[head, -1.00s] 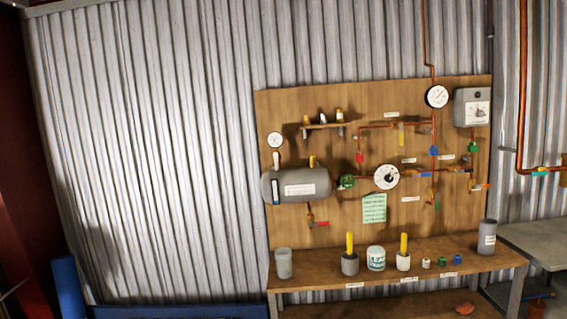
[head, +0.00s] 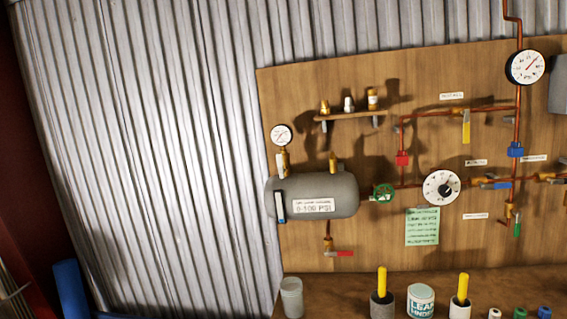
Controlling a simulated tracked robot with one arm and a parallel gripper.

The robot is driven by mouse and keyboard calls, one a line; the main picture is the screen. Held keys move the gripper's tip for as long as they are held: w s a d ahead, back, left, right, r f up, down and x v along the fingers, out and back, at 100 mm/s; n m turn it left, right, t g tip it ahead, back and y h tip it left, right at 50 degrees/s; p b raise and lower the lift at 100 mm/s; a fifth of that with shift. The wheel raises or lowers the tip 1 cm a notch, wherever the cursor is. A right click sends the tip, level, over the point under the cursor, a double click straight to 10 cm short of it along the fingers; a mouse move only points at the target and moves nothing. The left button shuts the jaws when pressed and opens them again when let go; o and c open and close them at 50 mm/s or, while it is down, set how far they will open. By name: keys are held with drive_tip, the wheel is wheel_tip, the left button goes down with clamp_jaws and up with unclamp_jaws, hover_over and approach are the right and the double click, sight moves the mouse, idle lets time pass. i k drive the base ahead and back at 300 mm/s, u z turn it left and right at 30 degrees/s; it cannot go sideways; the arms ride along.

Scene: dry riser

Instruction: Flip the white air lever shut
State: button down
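A small white upright piece (head: 281,164), perhaps the white lever, is beside the brass fitting under the small gauge (head: 281,135), at the left end of the grey tank (head: 340,193). It is too small for me to tell its exact shape or setting. The tank is mounted on the wooden board (head: 300,95), and its label reads about 0-100 PSI. My gripper is not in view.
Pipes on the board carry a yellow lever (head: 466,126), a blue lever (head: 495,185), a green lever (head: 517,227) and a red lever (head: 340,254). A green handwheel (head: 384,192) and dial (head: 441,187) are right of the tank. Cups and tubs stand on the bench (head: 335,290) below.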

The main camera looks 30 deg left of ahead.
sight(279, 159)
drive_tip(key=z, duration=0.3)
drive_tip(key=i, duration=2.3)
drive_tip(key=u, duration=1.65)
